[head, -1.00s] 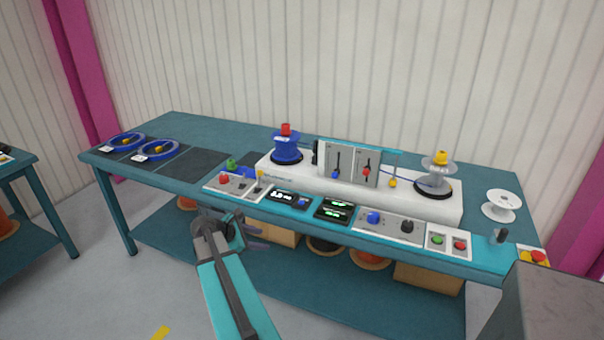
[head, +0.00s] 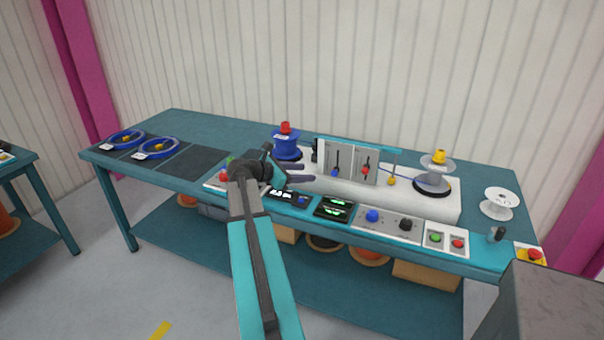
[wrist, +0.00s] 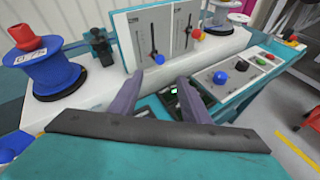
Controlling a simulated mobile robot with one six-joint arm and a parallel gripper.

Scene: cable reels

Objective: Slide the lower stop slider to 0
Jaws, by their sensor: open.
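A pale upright panel (head: 350,158) on the white winder unit carries two vertical slider slots. One has a blue knob (head: 335,172) near its bottom; the other has a red knob (head: 365,170). The labels are too small to read, so I cannot tell which is the lower stop. My gripper (head: 307,173) is open and empty, in front of and left of the panel in the head view. In the wrist view its fingers (wrist: 160,78) point at the panel, with the blue knob (wrist: 159,59) just beyond and between the tips, apart from them.
A blue reel (head: 287,146) stands left of the panel and a grey spool (head: 437,172) right of it. A control strip with a blue button (head: 372,216), black knob and displays runs along the bench's front edge. A white spool (head: 499,203) sits at the right.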

